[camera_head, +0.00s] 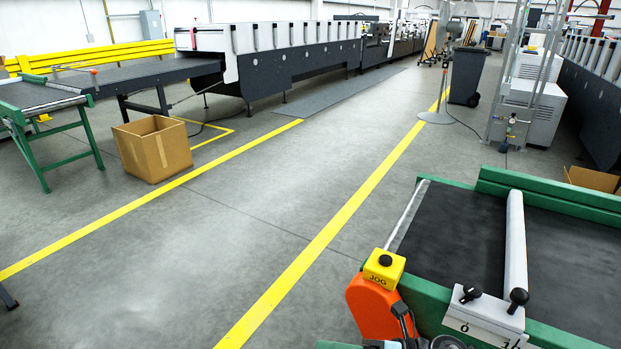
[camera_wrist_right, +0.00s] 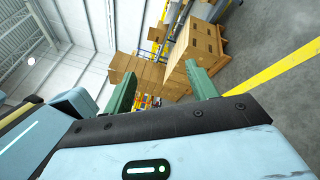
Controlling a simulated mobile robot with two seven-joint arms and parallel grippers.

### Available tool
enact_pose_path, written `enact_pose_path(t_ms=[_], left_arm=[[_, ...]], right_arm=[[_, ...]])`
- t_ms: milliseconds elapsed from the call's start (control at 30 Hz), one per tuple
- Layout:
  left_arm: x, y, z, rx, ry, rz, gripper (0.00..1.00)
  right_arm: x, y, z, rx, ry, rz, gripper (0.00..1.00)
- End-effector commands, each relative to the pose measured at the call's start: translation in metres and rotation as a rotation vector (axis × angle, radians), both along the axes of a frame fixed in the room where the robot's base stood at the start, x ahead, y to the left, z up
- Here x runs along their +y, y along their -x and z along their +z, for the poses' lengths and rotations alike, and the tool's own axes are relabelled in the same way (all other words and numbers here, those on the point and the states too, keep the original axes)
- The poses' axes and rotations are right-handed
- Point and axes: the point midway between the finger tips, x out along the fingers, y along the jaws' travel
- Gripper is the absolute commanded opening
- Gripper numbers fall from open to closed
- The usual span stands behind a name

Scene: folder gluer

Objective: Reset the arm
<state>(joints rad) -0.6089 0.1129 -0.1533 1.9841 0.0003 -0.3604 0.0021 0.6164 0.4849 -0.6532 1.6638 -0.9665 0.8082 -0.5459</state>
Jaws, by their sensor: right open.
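My right gripper (camera_wrist_right: 160,75) shows in the right wrist view as two green fingers held apart, with nothing between them. Stacked cardboard boxes (camera_wrist_right: 198,45) show behind the fingers, in the background. In the head view I cannot make out the right gripper clearly; dark parts at the bottom edge are cut off. My left gripper is in neither view.
A green-framed conveyor (camera_head: 450,235) with a white roller (camera_head: 515,240), yellow JOG button (camera_head: 384,268) and orange housing (camera_head: 372,305) stands close at right. An open cardboard box (camera_head: 152,148) sits on the floor at left. The grey floor between yellow lines (camera_head: 330,232) is clear.

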Motion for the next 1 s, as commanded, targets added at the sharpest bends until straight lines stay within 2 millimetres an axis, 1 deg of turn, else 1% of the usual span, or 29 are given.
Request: enact_pose_path(t_ms=[33,133,267,367,433,567,600,667,700,767,800,867,900,1000], left_arm=[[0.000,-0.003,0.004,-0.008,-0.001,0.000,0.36],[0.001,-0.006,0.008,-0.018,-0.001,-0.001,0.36],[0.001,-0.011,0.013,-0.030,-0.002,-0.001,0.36],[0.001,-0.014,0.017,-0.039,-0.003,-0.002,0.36],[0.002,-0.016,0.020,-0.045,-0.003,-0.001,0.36],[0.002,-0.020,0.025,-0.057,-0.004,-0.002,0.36],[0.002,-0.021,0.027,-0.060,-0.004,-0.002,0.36],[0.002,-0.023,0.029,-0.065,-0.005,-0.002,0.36],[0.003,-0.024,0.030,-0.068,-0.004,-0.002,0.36],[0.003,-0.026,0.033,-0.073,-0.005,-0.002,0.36],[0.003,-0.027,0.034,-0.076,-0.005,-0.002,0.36],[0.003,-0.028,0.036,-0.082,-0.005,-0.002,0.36],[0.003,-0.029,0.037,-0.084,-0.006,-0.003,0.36],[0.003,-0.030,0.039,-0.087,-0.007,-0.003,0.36]], right_arm=[[0.001,0.005,0.000,0.093,-0.074,-0.058,0.58],[-0.005,0.008,-0.004,0.289,-0.214,-0.183,0.58],[-0.022,0.013,-0.019,0.556,-0.387,-0.350,0.58],[-0.041,0.020,-0.038,0.767,-0.511,-0.484,0.58],[-0.055,0.029,-0.056,0.918,-0.594,-0.578,0.58],[-0.085,0.055,-0.095,1.197,-0.743,-0.759,0.58],[-0.094,0.066,-0.109,1.285,-0.788,-0.817,0.58],[-0.107,0.086,-0.129,1.412,-0.852,-0.903,0.58],[-0.115,0.101,-0.142,1.497,-0.895,-0.961,0.58],[-0.128,0.126,-0.162,1.620,-0.957,-1.050,0.58],[-0.135,0.143,-0.173,1.699,-0.997,-1.108,0.58],[-0.144,0.169,-0.189,1.805,-1.049,-1.189,0.58],[-0.149,0.186,-0.197,1.867,-1.081,-1.236,0.58],[-0.158,0.220,-0.213,1.989,-1.144,-1.335,0.58]])
